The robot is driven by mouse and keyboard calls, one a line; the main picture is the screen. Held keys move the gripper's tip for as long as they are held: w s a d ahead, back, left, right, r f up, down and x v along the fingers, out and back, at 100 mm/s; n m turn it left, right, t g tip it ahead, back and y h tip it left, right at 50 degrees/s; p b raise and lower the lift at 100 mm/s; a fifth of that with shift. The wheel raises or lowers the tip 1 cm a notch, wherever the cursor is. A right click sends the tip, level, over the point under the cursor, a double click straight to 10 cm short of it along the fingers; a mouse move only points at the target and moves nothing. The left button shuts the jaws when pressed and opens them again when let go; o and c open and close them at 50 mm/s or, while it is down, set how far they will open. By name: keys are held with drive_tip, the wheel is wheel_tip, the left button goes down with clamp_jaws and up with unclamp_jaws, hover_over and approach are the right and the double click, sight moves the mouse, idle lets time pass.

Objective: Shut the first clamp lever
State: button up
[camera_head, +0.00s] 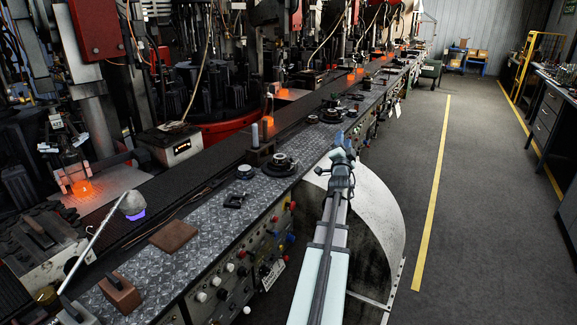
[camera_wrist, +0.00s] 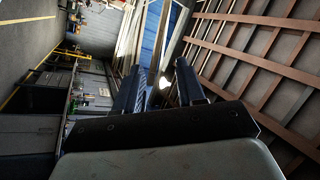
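I cannot single out the first clamp lever in either view. The moulds are dark blocks (camera_head: 225,90) on a round base with a red rim (camera_head: 215,130), behind the conveyor in the head view. My gripper (camera_head: 340,150) is at the end of my arm, above the right side of the metal-topped bench and away from the moulds. In the wrist view my gripper (camera_wrist: 160,80) has its two dark fingers apart with nothing between them. That view faces the ceiling and far wall, so no mould shows there.
A patterned metal bench (camera_head: 190,225) with small fittings (camera_head: 280,162) runs along a dark conveyor (camera_head: 165,185). A rod with a grey end (camera_head: 132,203) leans at the left. Glowing orange pieces (camera_head: 82,188) stand behind. The floor (camera_head: 470,190) at right is clear.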

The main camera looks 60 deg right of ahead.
drive_tip(key=s+d+f+m+g, duration=0.25)
drive_tip(key=s+m+g, duration=0.2)
drive_tip(key=s, duration=0.75)
drive_tip(key=m+t+y, duration=1.2)
drive_tip(key=t+y, duration=0.1)
drive_tip(key=t, duration=0.1)
approach(288, 169)
drive_tip(key=x, duration=0.3)
drive_tip(key=r+x, duration=0.1)
drive_tip(key=x, duration=0.6)
drive_tip(key=shift+w+d+r, duration=0.1)
drive_tip(key=shift+d+r, duration=0.25)
drive_tip(key=shift+r, duration=0.05)
clamp_jaws()
